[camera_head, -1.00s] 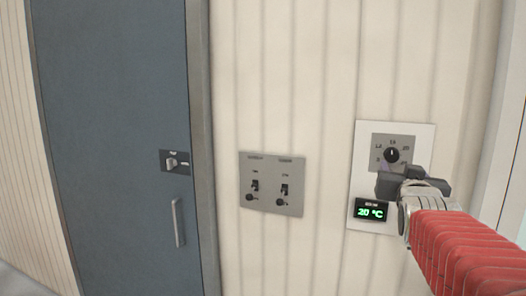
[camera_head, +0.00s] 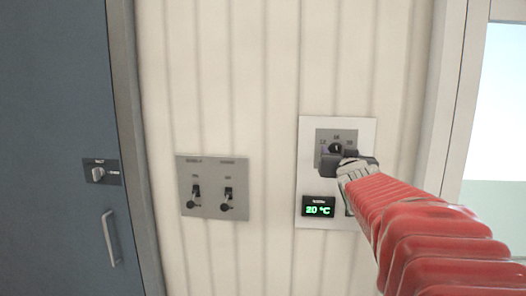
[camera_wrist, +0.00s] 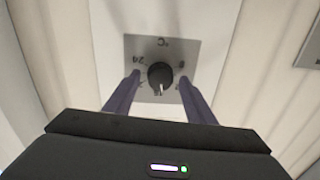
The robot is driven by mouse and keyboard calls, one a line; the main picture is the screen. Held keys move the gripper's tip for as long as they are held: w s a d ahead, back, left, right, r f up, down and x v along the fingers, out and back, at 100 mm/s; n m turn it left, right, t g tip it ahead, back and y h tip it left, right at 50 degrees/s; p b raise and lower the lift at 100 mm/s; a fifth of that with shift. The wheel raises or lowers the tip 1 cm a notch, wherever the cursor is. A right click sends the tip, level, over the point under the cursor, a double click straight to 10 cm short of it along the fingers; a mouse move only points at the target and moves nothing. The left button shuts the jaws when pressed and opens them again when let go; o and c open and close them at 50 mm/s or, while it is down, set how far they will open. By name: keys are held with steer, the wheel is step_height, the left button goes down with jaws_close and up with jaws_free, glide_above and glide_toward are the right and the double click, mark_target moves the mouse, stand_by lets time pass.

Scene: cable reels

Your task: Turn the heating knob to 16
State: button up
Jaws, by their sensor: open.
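The heating knob (camera_head: 336,148) is a round black dial with a white mark, on a grey plate (camera_head: 321,135) of a white wall panel. In the wrist view the knob (camera_wrist: 160,76) sits between the two fingers of my gripper (camera_wrist: 160,84), which is open with a gap on each side. The wrist view shows the scale upside down, with "24" readable at the left. In the head view my gripper (camera_head: 349,160) covers the lower part of the dial plate. A small display (camera_head: 318,206) below reads 20 °C in green.
A grey switch panel (camera_head: 213,187) with two levers is on the wall to the left. Further left is a blue-grey door (camera_head: 50,200) with a lock knob (camera_head: 98,174) and a handle (camera_head: 110,238). A window (camera_head: 495,120) is at the right.

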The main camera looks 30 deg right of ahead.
steer(key=shift+c, duration=0.5)
steer(key=c, duration=0.9)
steer(key=shift+c, duration=0.2)
steer(key=shift+m, duration=0.9)
steer(key=o, duration=1)
steer(key=shift+o, duration=0.2)
steer(key=shift+s, duration=0.1)
